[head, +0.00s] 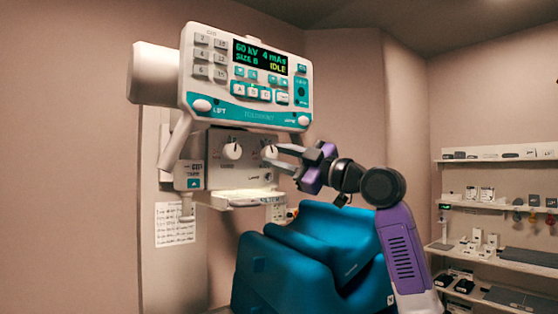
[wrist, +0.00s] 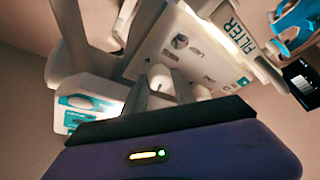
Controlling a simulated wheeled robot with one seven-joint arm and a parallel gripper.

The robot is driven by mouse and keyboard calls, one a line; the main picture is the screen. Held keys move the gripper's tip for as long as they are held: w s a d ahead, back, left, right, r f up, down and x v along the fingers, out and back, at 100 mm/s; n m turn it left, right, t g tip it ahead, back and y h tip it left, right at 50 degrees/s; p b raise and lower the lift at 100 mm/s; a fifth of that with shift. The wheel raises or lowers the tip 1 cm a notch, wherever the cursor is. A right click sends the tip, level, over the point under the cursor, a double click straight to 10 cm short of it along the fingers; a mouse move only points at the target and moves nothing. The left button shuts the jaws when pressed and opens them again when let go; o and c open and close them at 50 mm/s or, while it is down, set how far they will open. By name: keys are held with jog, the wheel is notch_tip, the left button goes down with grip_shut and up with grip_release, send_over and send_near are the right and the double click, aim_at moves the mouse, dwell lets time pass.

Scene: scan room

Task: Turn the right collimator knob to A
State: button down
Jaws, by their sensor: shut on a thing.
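The right collimator knob (head: 269,151) is a white dial on the front of the cream collimator box, under the console. My gripper (head: 276,154) reaches in from the right and is shut on this knob, its fingers partly hiding it. In the wrist view the pale knob (wrist: 161,76) shows at the tips of my gripper (wrist: 178,88). The knob's setting is hard to read. The left knob (head: 232,151) is free, with a dark mark near its top.
The control console (head: 246,78) hangs just above, its screen reading "60 kV 4 mAs SIZE B IDLE". A lit filter tray (head: 245,198) juts out below the knobs. A blue chair (head: 310,262) stands below my arm. Shelves (head: 495,205) with small items line the right wall.

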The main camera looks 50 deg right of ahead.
jog(key=c, duration=1)
grip_release()
jog(key=b+v, duration=0.1)
jog(key=v, duration=0.6)
jog(key=shift+s+b, duration=0.35)
jog(key=shift+b, duration=0.05)
